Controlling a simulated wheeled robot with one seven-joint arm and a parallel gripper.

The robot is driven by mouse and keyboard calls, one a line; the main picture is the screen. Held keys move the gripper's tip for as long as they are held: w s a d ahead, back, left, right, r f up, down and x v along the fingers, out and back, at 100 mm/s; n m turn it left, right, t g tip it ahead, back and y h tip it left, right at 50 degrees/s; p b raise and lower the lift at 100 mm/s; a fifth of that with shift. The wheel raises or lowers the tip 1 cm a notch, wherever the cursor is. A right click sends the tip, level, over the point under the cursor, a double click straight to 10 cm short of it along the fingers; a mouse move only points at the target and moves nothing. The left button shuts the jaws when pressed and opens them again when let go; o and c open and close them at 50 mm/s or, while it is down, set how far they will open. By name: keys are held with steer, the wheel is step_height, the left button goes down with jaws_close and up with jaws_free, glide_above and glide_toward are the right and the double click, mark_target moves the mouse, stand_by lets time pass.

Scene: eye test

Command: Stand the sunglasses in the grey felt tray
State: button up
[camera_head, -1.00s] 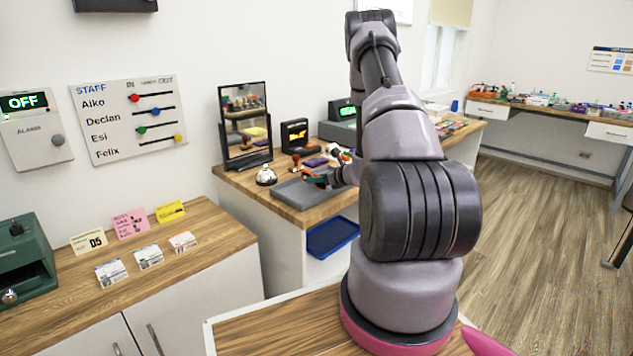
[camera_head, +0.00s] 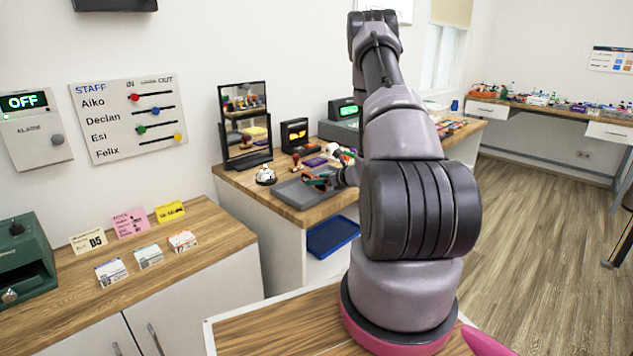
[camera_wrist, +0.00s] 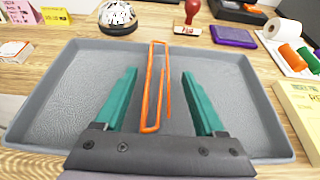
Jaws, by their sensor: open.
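The orange-framed sunglasses (camera_wrist: 148,88) show in the wrist view as a narrow, elongated outline between my gripper's fingers. They are over the grey felt tray (camera_wrist: 85,85), seemingly in it. I cannot tell for sure whether they stand or lie flat. My gripper (camera_wrist: 158,73) has two teal fingers spread apart, one on each side of the sunglasses, with a gap on both sides. In the head view, my gripper (camera_head: 319,181) is low over the tray (camera_head: 290,193), and the sunglasses are too small to make out clearly there.
A bell (camera_wrist: 118,18) stands beyond the tray. A white tray with orange and green rolls (camera_wrist: 291,55) and a cream box (camera_wrist: 302,110) lie close to the right. The tray's left side is clear.

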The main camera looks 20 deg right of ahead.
steer(key=v, duration=1)
steer(key=shift+s+d+r, duration=0.1)
steer(key=shift+s+r, duration=0.1)
steer(key=s+a+r+n+g+y, duration=0.3)
steer(key=a+r+n, duration=0.4)
steer(key=a+r, duration=0.3)
steer(key=s+a+r+n+g+y, duration=0.35)
steer(key=a+r+n, duration=0.25)
steer(key=a+r, duration=0.45)
steer(key=s+r+n+h, duration=0.4)
steer(key=s+r+n, duration=0.3)
steer(key=s, duration=0.3)
steer(key=s+a+r+n+h, duration=0.1)
steer(key=s+r+n+h, duration=0.4)
steer(key=s, duration=0.5)
step_height(320, 180, up, 2)
steer(key=n+t, duration=0.1)
steer(key=n, duration=0.2)
steer(key=shift+a, duration=0.3)
